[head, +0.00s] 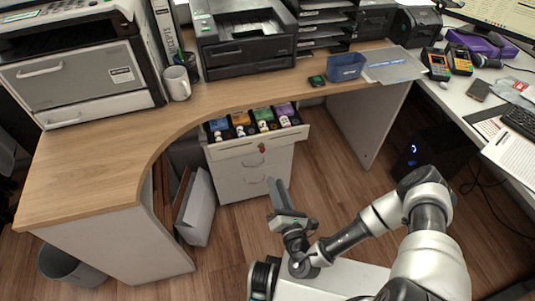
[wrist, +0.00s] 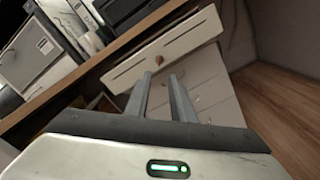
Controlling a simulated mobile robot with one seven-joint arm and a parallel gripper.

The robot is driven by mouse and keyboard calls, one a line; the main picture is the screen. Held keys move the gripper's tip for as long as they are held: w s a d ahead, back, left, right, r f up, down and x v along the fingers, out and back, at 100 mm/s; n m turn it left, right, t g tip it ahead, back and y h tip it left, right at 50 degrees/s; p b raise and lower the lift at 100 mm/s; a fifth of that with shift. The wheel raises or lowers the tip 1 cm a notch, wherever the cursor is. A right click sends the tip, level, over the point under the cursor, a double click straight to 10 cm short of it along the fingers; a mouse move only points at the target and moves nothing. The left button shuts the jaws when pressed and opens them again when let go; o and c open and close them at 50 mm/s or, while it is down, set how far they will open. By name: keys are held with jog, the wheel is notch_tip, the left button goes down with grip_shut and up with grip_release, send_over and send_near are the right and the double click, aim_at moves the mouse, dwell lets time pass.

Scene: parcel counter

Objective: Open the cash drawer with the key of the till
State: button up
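The cash drawer (head: 235,150) sticks out from a white drawer unit under the wooden desk. Its top is open and shows colored notes and coins in compartments. A red key (head: 262,148) is at the middle of its front. In the wrist view the drawer front (wrist: 130,73) is tilted across the picture, with the key (wrist: 160,60) as a small brownish-red spot. My gripper (head: 276,186) is in front of the unit, below the drawer front and apart from it. In the wrist view my gripper (wrist: 160,80) has its two fingers apart with nothing between them.
The curved wooden desk (head: 105,165) overhangs the unit. Two handled drawers (head: 254,177) lie below the cash drawer. The floor (head: 330,190) right of the unit is clear. A dark computer tower (head: 425,150) stands farther right.

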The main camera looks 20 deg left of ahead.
aim_at(262, 150)
jog(key=b+x, duration=0.2)
jog(key=x, duration=1.2)
jog(key=shift+s, duration=0.1)
grip_shut()
